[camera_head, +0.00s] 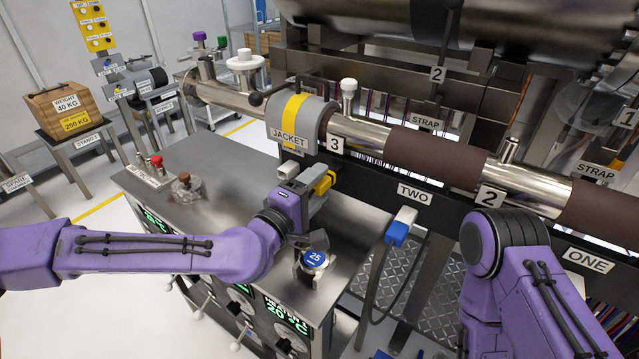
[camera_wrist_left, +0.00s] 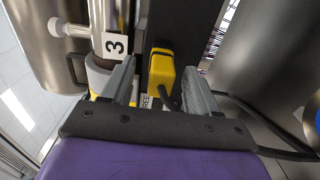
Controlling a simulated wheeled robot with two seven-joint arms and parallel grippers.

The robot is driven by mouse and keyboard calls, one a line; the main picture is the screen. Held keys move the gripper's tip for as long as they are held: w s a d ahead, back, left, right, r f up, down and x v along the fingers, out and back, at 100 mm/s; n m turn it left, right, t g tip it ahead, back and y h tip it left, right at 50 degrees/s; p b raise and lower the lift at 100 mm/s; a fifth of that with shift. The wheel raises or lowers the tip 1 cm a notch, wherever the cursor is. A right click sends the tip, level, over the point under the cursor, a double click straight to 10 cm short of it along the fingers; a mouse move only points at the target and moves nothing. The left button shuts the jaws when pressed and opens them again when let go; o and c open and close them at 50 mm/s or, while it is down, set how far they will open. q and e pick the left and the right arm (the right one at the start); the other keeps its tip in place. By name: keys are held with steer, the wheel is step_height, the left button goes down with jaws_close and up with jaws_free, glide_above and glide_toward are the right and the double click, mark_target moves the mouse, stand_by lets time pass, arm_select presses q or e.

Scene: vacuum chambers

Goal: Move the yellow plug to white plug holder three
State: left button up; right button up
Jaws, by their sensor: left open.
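The yellow plug (camera_head: 324,182) is just beyond my left gripper (camera_head: 308,184) in the head view, partly covered by it. In the left wrist view the yellow plug (camera_wrist_left: 161,74) lies between the two spread fingers of my left gripper (camera_wrist_left: 158,84), with a gap on each side. A dark cable runs from the plug. A label ending in "REE" (camera_wrist_left: 153,102) shows below the plug, partly hidden. A white block (camera_head: 289,169) shows left of the gripper; I cannot tell if it is white plug holder three. My right arm is at the lower right, its gripper out of view.
A blue plug (camera_head: 397,233) sits at a white holder (camera_head: 407,214) by the label TWO (camera_head: 414,193). Pipes with a jacket (camera_head: 297,121) run close above the gripper.

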mark_target(314, 190)
stand_by(0.8)
arm_select(q)
jaws_close()
steer(key=shift+s+a+f, duration=0.1)
steer(key=shift+v, duration=2.9)
